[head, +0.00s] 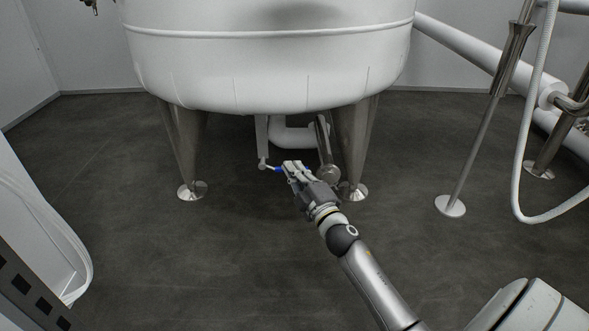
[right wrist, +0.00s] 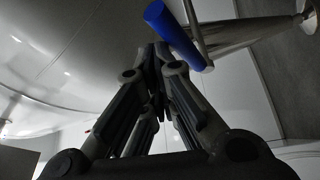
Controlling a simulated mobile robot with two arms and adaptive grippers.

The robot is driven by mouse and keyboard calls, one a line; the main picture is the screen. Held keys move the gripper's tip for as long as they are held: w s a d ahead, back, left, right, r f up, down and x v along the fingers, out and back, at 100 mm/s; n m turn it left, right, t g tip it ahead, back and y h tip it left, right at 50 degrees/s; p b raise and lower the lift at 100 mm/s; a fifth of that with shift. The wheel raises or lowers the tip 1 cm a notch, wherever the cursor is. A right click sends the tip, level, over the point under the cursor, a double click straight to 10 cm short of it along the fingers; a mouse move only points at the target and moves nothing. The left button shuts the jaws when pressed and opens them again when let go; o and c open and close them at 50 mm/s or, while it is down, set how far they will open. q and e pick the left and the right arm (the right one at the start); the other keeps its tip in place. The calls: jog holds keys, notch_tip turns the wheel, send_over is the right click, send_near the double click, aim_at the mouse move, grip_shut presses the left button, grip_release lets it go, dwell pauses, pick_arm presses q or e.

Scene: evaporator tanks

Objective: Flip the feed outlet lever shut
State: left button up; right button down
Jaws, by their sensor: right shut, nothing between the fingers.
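The feed outlet lever has a blue handle (head: 279,169) and sits low under the big white tank (head: 270,75), beside a white vertical outlet pipe (head: 262,138). In the right wrist view the blue handle (right wrist: 174,34) shows just beyond the fingertips, slanting down to the right. My right gripper (head: 286,167) is shut and empty, with its tips close to the blue handle; I cannot tell whether they touch. In the right wrist view the gripper (right wrist: 160,60) has its fingers together. The lever's pivot is small and hard to make out. My left gripper is not in view.
Metal tank legs (head: 186,145) stand on round feet at both sides of the outlet. A thicker white bent pipe (head: 290,138) runs behind it. A metal post (head: 480,130) and white hose (head: 520,170) stand at right. The floor in front is clear.

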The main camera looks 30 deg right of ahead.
jog(key=shift+f, duration=0.1)
notch_tip(320, 180, up, 10)
dwell(0.6)
jog(key=shift+s, duration=0.1)
dwell(0.4)
